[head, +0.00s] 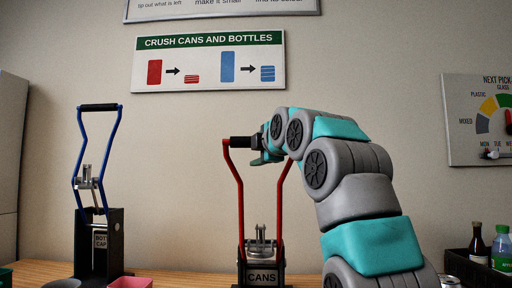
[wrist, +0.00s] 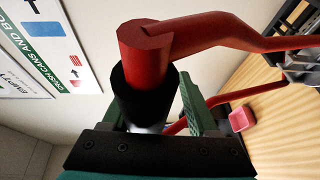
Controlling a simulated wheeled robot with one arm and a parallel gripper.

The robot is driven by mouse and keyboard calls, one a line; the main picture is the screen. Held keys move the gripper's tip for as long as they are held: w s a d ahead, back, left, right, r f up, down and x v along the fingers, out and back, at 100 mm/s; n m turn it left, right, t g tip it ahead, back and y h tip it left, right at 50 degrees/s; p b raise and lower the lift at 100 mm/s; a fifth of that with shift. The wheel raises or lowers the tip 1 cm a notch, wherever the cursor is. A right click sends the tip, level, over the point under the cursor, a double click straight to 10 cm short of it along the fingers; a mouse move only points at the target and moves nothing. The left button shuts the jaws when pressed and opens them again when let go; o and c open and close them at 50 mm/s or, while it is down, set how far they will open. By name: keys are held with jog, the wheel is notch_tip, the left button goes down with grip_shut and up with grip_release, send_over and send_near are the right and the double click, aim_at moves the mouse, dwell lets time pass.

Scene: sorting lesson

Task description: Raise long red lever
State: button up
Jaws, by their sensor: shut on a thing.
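The long red lever (head: 236,190) stands raised on the can crusher, marked CANS (head: 262,277), in the middle of the head view. Its two red arms rise to a black grip at the top. My gripper (head: 256,146) is at that grip, with part of it hidden behind my own wrist. In the wrist view, the black grip (wrist: 140,92) lies between the two green fingers of my gripper (wrist: 152,112), and the red lever end and arm (wrist: 215,32) stretch to the right. The gripper is shut on the grip.
A second crusher with a blue lever (head: 78,150), also raised, stands at the left. A pink container (head: 130,283) is at the front left and shows in the wrist view (wrist: 241,118). Bottles (head: 478,245) stand in a dark crate at the right. A crushing sign (head: 208,62) hangs behind.

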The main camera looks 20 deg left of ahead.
jog(key=shift+o, duration=1.2)
jog(key=shift+w+f, duration=0.15)
jog(key=shift+s+r, duration=0.25)
jog(key=shift+r, duration=0.1)
jog(key=b+v, duration=0.3)
jog(key=v, duration=0.4)
jog(key=shift+f+b, duration=0.15)
jog(key=shift+b, duration=0.15)
jog(key=shift+s+d+r, duration=0.2)
jog(key=shift+s+d, duration=0.05)
jog(key=shift+d, duration=0.05)
jog(key=shift+s+r, duration=0.1)
